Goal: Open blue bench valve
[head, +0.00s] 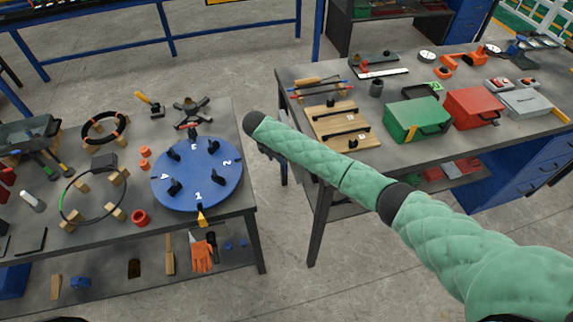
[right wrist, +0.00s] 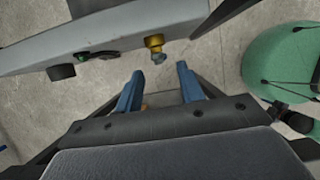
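No blue valve stands out. On the left bench, a dark fitting with a yellow lever (head: 148,103) stands near the back edge, beside a dark multi-armed piece (head: 191,112). In the right wrist view, a brass fitting with a grey tip (right wrist: 154,45) sits at the edge of a grey surface (right wrist: 130,32); I cannot tell whether it is the valve. My right gripper (right wrist: 159,88) has its two blue fingers apart with nothing between them, just below that fitting in the picture. In the head view it is mostly hidden by the green-sleeved arm, over the gap between the benches. My left gripper is out of view.
A blue numbered disc (head: 197,190) with black clamps fills the left bench's right end. The right bench holds a green box (head: 417,118), a red box (head: 473,107) and a wooden board (head: 343,125). Concrete floor (head: 240,60) is free behind the left bench.

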